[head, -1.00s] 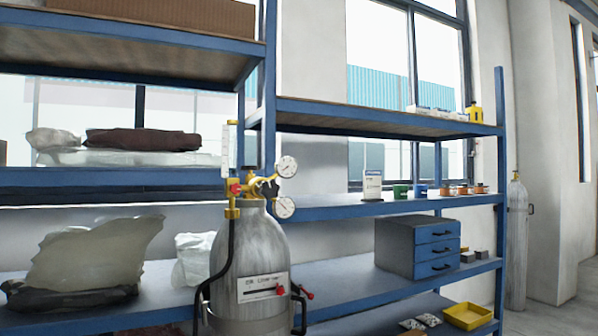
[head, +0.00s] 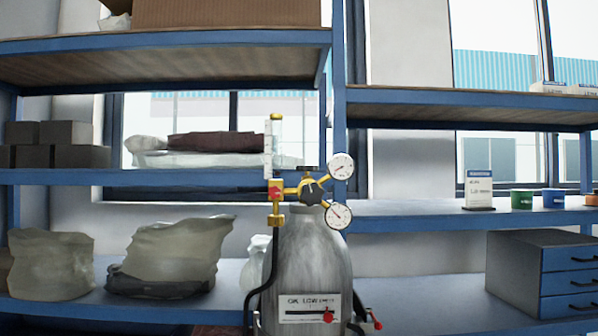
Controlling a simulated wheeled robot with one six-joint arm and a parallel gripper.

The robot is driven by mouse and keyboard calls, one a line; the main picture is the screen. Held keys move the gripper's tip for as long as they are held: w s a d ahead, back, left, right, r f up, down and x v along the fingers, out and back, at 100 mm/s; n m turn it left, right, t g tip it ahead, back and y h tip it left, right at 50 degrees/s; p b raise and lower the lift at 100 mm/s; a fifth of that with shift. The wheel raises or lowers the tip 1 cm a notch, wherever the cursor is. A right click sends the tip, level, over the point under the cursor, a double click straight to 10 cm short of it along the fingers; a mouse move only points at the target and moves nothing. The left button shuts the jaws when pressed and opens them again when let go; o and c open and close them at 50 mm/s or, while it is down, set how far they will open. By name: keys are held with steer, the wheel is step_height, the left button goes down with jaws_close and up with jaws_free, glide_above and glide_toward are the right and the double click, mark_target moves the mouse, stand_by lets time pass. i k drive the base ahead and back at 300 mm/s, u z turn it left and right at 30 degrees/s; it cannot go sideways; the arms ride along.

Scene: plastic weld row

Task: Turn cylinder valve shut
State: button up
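A grey gas cylinder (head: 312,262) stands upright in front of the blue shelves, a little right of centre in the head view. On its top sits a brass regulator with two round gauges (head: 341,166) and a clear flow tube (head: 268,150). A dark star-shaped knob (head: 314,192) sits at the middle of the brass fitting, and a small dark cap (head: 308,169) shows just above it. I cannot tell from here which of these is the cylinder valve, or how far it is turned. A red knob (head: 275,188) is at the left. My gripper is not in view.
Blue shelves (head: 170,178) stand behind the cylinder, holding filled bags (head: 165,255), grey blocks (head: 68,132) and a cardboard box (head: 225,12). A blue drawer cabinet (head: 540,275) is at the right. A black hose (head: 272,260) runs down the cylinder's left side. Red-tipped parts (head: 373,318) stick out low down.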

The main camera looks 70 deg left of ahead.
mark_target(305, 168)
steer(key=u, duration=0.4)
steer(key=i, duration=0.6)
steer(key=u, duration=0.65)
